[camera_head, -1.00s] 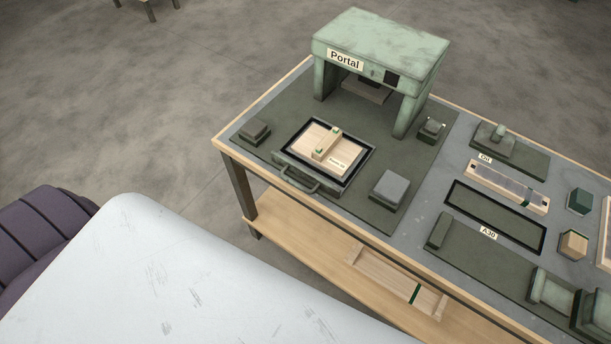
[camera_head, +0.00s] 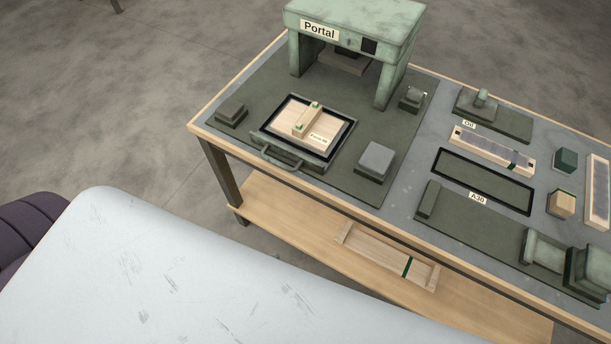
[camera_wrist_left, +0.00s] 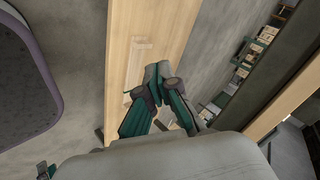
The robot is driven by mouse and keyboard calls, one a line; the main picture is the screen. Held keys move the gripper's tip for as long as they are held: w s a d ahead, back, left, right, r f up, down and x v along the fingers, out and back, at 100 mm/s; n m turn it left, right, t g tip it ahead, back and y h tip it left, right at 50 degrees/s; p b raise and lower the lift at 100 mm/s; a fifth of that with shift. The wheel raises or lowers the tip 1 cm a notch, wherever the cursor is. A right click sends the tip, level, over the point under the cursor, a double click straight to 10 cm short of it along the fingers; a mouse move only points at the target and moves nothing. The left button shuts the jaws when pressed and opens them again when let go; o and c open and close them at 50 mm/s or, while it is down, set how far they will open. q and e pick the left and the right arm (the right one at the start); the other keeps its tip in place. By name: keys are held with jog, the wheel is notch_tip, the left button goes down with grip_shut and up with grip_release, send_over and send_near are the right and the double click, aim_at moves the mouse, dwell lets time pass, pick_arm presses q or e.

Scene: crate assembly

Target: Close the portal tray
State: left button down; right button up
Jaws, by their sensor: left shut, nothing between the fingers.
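The green portal (camera_head: 355,25) stands at the back left of the workbench, with a "Portal" label on its front. The portal tray (camera_head: 338,147) sits pulled out in front of it, clear of the opening. It has a dark rim and a grey handle (camera_head: 274,162) on its near side. A wooden part (camera_head: 320,132) with a bar and green marks lies in the tray. My left gripper (camera_wrist_left: 157,72) shows in the left wrist view, shut and empty, with a wooden surface behind it. It is not visible in the head view. My right gripper is in neither view.
Grey blocks stand left (camera_head: 231,112) and right (camera_head: 375,161) of the tray. The bench's right side holds an "Oil" station (camera_head: 493,112), an "A30" station (camera_head: 440,205) and wooden parts. A wooden piece (camera_head: 385,255) lies on the lower shelf. Open floor lies left.

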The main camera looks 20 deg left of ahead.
aim_at(312, 168)
pick_arm(q)
jog(key=w+r+m+t+b, duration=0.1)
jog(key=w+r+m+t, duration=0.2)
jog(key=r, duration=0.7)
jog(key=w+r+m+t, duration=0.2)
jog(key=r+m, duration=0.1)
jog(key=r, duration=0.8)
jog(key=shift+h, duration=0.3)
jog(key=x, duration=0.9)
jog(key=r+p+x, duration=0.1)
jog(key=x, duration=0.3)
jog(key=shift+w+d, duration=0.4)
jog(key=shift+w, duration=0.1)
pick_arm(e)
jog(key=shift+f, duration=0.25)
